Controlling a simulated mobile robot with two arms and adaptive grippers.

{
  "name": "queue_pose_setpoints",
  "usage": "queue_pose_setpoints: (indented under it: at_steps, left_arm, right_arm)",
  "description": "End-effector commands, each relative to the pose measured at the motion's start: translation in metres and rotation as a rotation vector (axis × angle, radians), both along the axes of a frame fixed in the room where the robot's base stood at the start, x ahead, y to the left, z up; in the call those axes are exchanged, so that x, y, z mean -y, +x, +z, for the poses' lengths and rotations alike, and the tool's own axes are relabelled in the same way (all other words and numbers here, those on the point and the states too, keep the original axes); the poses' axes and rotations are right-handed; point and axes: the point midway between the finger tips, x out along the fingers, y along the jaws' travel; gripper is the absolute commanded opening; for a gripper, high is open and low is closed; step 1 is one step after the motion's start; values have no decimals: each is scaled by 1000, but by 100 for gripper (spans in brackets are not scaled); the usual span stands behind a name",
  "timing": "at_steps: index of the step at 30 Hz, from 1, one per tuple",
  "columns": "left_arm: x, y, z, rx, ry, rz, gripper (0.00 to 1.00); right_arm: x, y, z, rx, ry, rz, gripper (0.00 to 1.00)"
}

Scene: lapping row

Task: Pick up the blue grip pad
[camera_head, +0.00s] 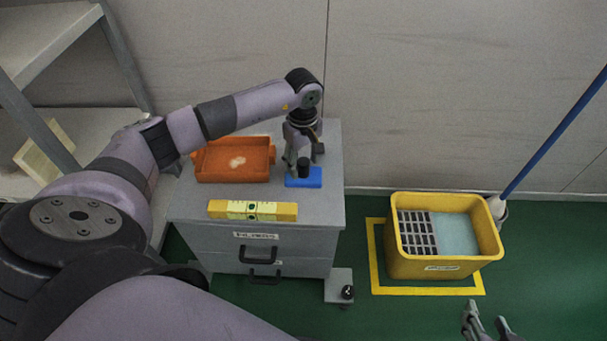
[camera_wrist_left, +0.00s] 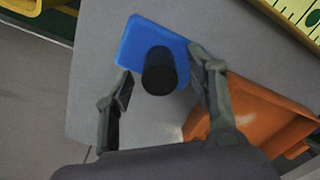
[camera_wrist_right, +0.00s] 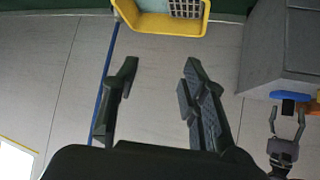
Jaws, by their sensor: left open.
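The blue grip pad (camera_head: 312,180) lies flat on the grey cabinet top, with a black upright cylindrical knob (camera_head: 303,164) on it. In the left wrist view the pad (camera_wrist_left: 138,42) and knob (camera_wrist_left: 159,72) sit at upper centre. My left gripper (camera_head: 304,161) is above the pad and open, its two fingers on either side of the knob with gaps showing. I cannot tell how far down the fingers reach. My right gripper (camera_head: 487,322) is open and empty, far to the right at the front; it also shows in the right wrist view (camera_wrist_right: 158,72).
An orange tray (camera_head: 205,176) sits left of the pad on the cabinet (camera_head: 210,236). A yellow level (camera_head: 253,210) lies along the cabinet's front edge. A yellow bin (camera_head: 400,266) stands on the floor at right, beside a blue pole (camera_head: 550,136). Shelves (camera_head: 50,35) stand at left.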

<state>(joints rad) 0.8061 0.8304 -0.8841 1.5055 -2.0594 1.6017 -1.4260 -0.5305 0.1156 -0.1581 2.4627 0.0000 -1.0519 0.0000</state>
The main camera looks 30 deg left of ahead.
Motion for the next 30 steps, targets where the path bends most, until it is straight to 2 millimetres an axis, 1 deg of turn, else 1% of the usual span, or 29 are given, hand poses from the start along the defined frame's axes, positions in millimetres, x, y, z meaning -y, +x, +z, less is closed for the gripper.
queue_pose_setpoints:
  at_steps: [1, 4, 12, 14, 30]
  left_arm:
    - [0, 0, -8, -1, 0, 1, 51]
    - [-1, 0, -14, -1, 1, 2, 51]
    - [-1, 0, -16, -1, 1, 1, 51]
    - [-1, 0, -16, -1, 1, 1, 48]
    - [-1, 0, -15, 0, 1, 1, 12]
  right_arm:
    - [-2, 5, 3, 33, 8, 2, 40]
    - [-5, 12, 10, 77, 18, 6, 40]
    - [-6, 14, 13, 94, 22, 7, 40]
    - [-6, 14, 13, 94, 22, 7, 40]
    - [-5, 14, 13, 94, 21, 6, 40]
